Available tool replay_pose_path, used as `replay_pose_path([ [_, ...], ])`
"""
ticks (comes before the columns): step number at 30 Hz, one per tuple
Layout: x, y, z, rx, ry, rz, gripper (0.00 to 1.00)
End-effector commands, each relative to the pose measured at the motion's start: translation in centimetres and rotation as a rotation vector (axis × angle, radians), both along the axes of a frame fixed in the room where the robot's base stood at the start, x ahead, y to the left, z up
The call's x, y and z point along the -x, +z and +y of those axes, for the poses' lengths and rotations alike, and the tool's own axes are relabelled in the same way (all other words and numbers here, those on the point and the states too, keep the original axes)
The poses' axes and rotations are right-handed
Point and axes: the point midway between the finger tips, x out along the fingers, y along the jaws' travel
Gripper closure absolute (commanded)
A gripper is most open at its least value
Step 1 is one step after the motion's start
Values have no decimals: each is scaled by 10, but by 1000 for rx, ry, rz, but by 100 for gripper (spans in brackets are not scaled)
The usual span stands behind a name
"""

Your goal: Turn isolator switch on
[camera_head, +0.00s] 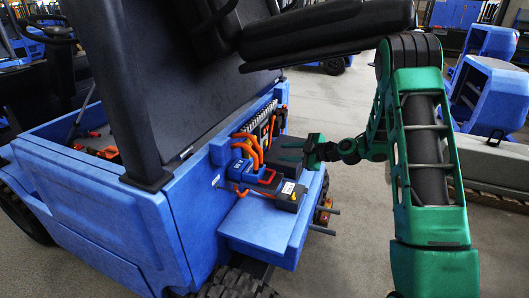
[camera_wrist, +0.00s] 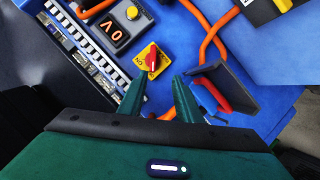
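The isolator switch (camera_wrist: 152,60) is a red knob on a yellow plate, set on the blue panel in the wrist view. Small dark lettering shows on the plate, but I cannot read the knob's setting surely. My gripper (camera_wrist: 158,86) is open, its two green fingers apart and empty. The fingertips point toward the switch and look short of the knob, with the knob ahead of the gap between them. In the head view my gripper (camera_head: 290,149) reaches left to the back of the blue vehicle (camera_head: 110,215); I cannot make out the switch there.
Orange cables (camera_wrist: 206,40) and a dark upright plate (camera_wrist: 228,84) are close to the right finger. A row of connectors (camera_wrist: 80,42) lies left. Open floor (camera_head: 350,240) shows behind the vehicle.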

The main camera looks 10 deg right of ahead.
Motion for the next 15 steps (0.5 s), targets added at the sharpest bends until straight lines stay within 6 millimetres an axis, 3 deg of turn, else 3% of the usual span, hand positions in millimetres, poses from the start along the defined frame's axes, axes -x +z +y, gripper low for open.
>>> replay_pose_path([
  [9, -22, -12, 3, -10, 6, -130, 69],
  [15, -40, -18, 18, -9, 10, -131, 69],
])
